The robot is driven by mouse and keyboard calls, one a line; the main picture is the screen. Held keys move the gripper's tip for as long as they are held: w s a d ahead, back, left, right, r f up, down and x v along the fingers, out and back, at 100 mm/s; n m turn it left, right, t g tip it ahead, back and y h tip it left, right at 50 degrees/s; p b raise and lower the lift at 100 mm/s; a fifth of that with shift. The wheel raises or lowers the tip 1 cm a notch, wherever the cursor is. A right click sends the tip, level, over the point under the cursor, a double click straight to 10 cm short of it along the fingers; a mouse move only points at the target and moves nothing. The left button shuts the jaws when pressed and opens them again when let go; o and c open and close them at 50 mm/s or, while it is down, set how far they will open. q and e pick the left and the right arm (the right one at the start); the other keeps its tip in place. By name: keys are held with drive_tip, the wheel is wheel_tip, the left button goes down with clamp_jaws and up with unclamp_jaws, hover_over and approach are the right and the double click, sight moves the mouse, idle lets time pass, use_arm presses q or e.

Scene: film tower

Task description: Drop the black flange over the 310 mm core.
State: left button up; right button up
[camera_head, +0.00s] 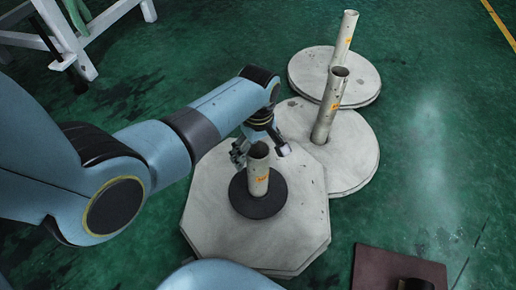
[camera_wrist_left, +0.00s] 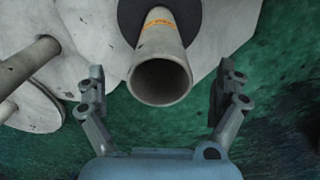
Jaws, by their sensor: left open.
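The black flange (camera_head: 277,198) lies flat around the foot of the nearest core (camera_head: 258,171), on an octagonal pale plate (camera_head: 305,215). This core is a short upright grey tube with an orange label too small to read. My left gripper (camera_head: 260,149) is open and empty by the core's top, one finger on each side, apart from the flange. In the left wrist view the core's open mouth (camera_wrist_left: 162,80) shows between the spread fingers, with part of the flange (camera_wrist_left: 128,12) at its foot. My right gripper is not in view.
Two taller cores (camera_head: 330,105) (camera_head: 346,40) stand on round pale plates behind. A brown mat (camera_head: 375,265) with a dark cylinder (camera_head: 415,285) lies at the bottom right. A white frame (camera_head: 85,35) stands at the back left. The green floor at the right is clear.

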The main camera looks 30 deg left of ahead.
use_arm(q)
wheel_tip(320, 180, up, 12)
idle(0.6)
